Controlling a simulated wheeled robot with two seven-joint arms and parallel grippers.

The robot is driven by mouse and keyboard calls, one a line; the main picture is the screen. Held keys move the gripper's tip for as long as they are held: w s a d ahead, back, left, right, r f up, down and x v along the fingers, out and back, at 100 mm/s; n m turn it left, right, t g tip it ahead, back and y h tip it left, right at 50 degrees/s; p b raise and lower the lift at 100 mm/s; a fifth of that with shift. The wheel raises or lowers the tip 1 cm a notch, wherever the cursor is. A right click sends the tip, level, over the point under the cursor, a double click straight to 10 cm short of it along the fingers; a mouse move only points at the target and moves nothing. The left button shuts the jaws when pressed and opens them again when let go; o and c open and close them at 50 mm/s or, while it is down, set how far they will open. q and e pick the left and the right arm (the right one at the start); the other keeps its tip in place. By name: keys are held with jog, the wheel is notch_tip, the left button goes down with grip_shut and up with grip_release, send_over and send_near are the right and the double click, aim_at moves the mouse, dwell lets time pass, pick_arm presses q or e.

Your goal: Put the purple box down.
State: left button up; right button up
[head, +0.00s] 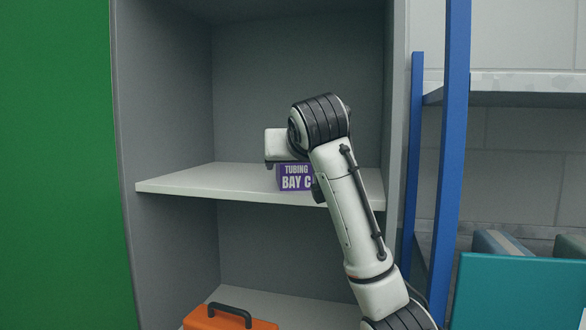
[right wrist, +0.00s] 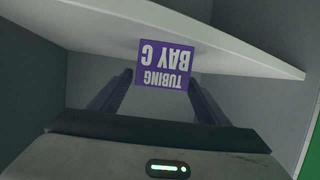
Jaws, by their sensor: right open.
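The purple box (head: 295,178), lettered "TUBING BAY C", is on the white middle shelf (head: 190,183) of the grey cabinet, near the front edge. My right wrist and forearm hide part of it in the head view. In the right wrist view the purple box (right wrist: 165,64) appears upside down, its label facing the camera, against the shelf board (right wrist: 240,52). The dark fingers of my right gripper (right wrist: 160,80) are open, one on each side of the box, with gaps visible beside it. My left gripper is not in view.
An orange toolbox (head: 228,318) with a dark handle stands on the lower shelf. A blue upright post (head: 453,150) and a teal bin (head: 520,290) are to the right. A green panel (head: 55,160) borders the cabinet at left. The middle shelf's left part is bare.

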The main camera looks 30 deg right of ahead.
jog(key=p+v, duration=0.1)
jog(key=v, duration=0.7)
jog(key=shift+s+a, duration=0.2)
jog(key=shift+s, duration=0.15)
